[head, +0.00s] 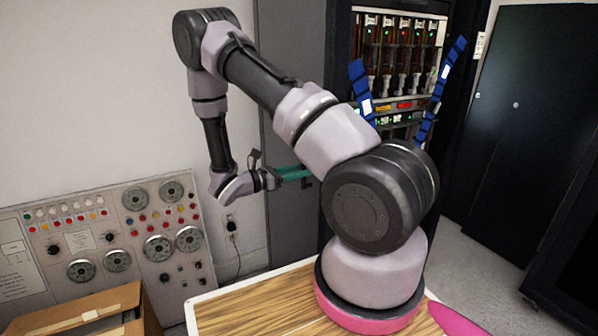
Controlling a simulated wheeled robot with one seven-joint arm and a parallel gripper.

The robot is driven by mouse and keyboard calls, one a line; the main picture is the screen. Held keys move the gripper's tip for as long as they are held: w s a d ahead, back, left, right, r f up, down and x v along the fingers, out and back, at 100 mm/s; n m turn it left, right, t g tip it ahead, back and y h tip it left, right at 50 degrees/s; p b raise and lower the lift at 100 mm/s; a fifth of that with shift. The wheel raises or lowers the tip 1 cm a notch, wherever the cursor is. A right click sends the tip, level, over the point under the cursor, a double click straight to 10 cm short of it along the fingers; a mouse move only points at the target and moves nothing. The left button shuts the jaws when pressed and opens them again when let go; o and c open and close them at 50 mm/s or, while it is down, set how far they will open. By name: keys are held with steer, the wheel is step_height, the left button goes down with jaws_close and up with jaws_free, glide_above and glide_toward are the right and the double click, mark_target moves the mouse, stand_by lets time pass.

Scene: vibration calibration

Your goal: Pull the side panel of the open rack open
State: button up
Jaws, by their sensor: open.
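The open rack (341,45) stands at the back, dark-framed, with rows of lit modules inside. A tall grey side panel (285,110) stands upright along its left side. My gripper (309,173) has green fingers and appears in front of the lower part of this panel, pointing right. The fingers look apart. Whether they touch the panel or a handle on it I cannot tell, as the fingertips are small and close to my arm's outline. My arm hides the lower part of the rack.
A control console (105,245) with dials and coloured buttons stands at the left. A cardboard box (85,312) is at the lower left. A wooden board (255,312) lies in front. Blue straps (362,90) stick up by the rack. Dark cabinets (530,110) stand right; floor (480,260) is clear there.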

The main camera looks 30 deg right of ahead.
jaws_close()
stand_by(1.4)
